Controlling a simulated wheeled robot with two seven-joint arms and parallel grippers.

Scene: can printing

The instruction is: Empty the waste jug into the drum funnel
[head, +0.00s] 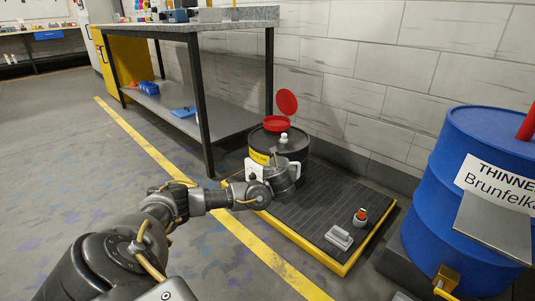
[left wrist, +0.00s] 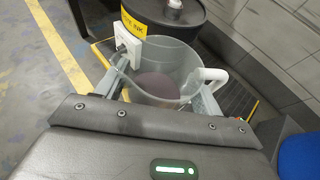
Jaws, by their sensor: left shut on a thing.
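The waste jug (left wrist: 182,58) is clear, with a white handle and a dark purplish content at the bottom. My left gripper (left wrist: 162,92) is shut on it, one finger on each side of its body. In the head view the jug (head: 281,176) is held upright in front of the black drum (head: 262,143), partly hidden by my left gripper (head: 270,184). The drum has a yellow label and stands at the back of the pallet. The red funnel (head: 277,124) is on the drum top, its round red lid (head: 287,101) raised. My right gripper is not in view.
The low black pallet (head: 318,208) has a yellow edge and carries a grey handled block (head: 339,237) and a small red-topped item (head: 360,216). A blue thinner drum (head: 455,165) stands right. A workbench (head: 190,27) stands behind left. Floor at left is clear.

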